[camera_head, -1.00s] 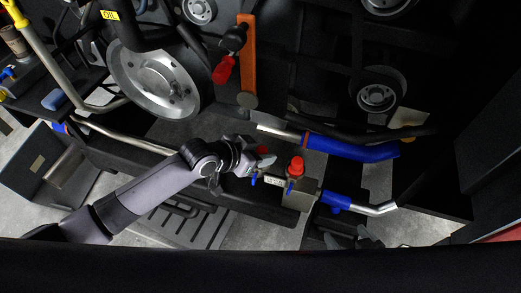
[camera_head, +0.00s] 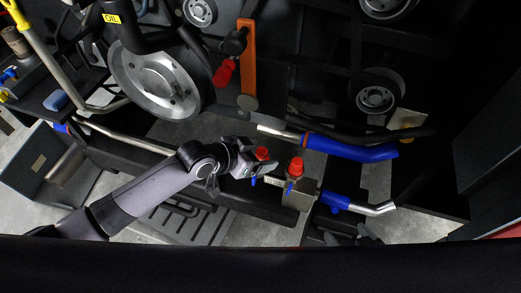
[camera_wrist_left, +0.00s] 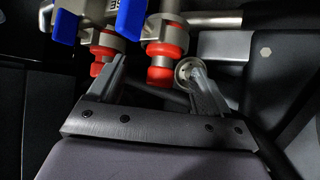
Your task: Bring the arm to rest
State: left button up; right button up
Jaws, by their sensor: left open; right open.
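My left gripper (camera_head: 258,167) reaches in from the left and is open beside the valve assembly. In the left wrist view its two fingers (camera_wrist_left: 155,78) stand apart, with a red cap (camera_wrist_left: 160,66) showing between and beyond them; I cannot tell whether they touch it. That view also shows a second red cap (camera_wrist_left: 103,54) near the left finger and two blue levers (camera_wrist_left: 130,18). The head view shows the red caps (camera_head: 296,164) upright on the metal fittings. What seems to be my right gripper (camera_head: 348,237) shows only as dark fingertips at the lower edge, open.
A blue hose (camera_head: 350,150) and a lower pipe with a blue sleeve (camera_head: 335,201) lie right of the fittings. A large grey pulley (camera_head: 155,77) and an orange bar (camera_head: 247,60) stand behind. A slotted dark plate (camera_head: 190,226) lies below my left arm.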

pick_arm(q)
jog(key=shift+p+v, duration=2)
jog(key=shift+v, duration=0.25)
jog(key=p+v, duration=0.2)
jog(key=shift+s+a+r, duration=0.1)
jog(key=shift+a+r, duration=0.1)
jog(key=shift+a, duration=0.05)
jog(key=v, duration=0.7)
